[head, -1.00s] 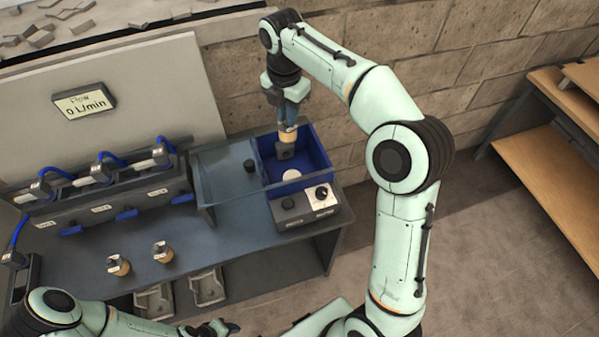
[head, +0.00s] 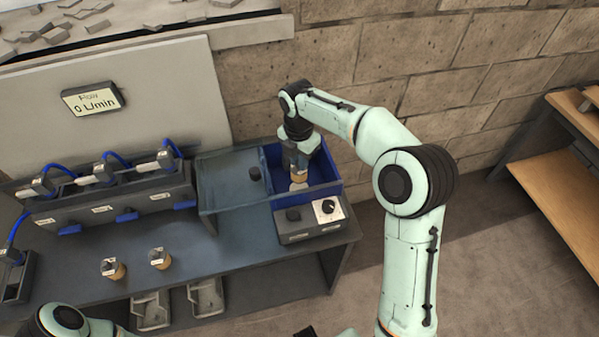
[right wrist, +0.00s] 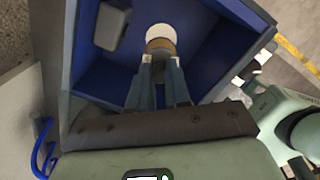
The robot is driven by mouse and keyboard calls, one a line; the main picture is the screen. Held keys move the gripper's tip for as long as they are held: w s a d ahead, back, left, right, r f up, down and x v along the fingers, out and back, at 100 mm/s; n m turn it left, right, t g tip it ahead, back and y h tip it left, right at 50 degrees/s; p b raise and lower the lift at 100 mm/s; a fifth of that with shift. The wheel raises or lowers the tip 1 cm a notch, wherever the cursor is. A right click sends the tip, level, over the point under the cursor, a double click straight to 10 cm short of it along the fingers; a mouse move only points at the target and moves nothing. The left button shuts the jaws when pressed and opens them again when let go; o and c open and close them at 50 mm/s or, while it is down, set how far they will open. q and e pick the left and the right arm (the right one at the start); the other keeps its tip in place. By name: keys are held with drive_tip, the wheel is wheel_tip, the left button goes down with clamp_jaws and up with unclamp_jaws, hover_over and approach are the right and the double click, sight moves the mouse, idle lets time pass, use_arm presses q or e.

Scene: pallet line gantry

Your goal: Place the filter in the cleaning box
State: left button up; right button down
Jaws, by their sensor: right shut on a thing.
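My right gripper (head: 299,172) reaches down into the blue cleaning box (head: 331,191) at the right end of the bench. It is shut on a filter (head: 299,179), a small tan cylinder. In the right wrist view the fingers (right wrist: 158,85) point into the blue interior, and the filter (right wrist: 161,47) is at their tips. I cannot tell whether filter and disc touch. My left gripper is out of view; only part of that arm shows at the bottom left.
Two similar filters (head: 112,268) (head: 160,258) stand on the bench front. A control panel with knobs (head: 310,217) fronts the box. A glass-sided tray (head: 228,185) adjoins it on the left. A rack with blue hoses (head: 110,200) stands further left. A wall is behind.

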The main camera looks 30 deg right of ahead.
sight(299, 172)
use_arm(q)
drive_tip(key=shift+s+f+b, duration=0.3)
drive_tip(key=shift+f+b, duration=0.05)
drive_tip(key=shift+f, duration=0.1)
use_arm(e)
drive_tip(key=shift+f, duration=2.75)
drive_tip(key=shift+f, duration=0.3)
drive_tip(key=c, duration=1.1)
unclamp_jaws()
wheel_tip(299, 172, up, 13)
drive_tip(key=shift+s+a+f+p, duration=0.1)
drive_tip(key=shift+a+f+p, duration=0.1)
drive_tip(key=shift+p, duration=0.75)
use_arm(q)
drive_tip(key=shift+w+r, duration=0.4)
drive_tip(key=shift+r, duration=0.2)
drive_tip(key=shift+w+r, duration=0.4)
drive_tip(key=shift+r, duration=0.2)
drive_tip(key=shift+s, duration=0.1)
